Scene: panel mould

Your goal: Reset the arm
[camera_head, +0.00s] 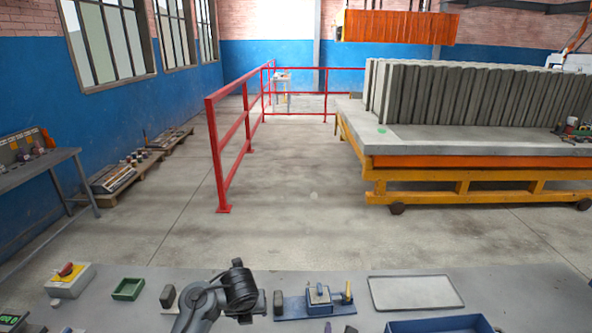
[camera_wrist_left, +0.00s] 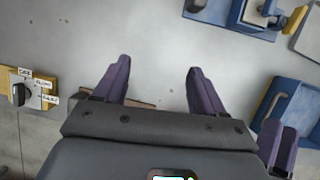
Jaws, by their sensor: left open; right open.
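Nothing is held between the fingers.
On the near table are a yellow-and-grey switch box (camera_head: 69,279), a green tray (camera_head: 128,289), a blue fixture (camera_head: 318,299), a pale flat tray (camera_head: 417,293) and a blue bin (camera_head: 440,324). Beyond stand a red railing (camera_head: 218,150) and an orange-framed bench with concrete panels (camera_head: 470,95).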

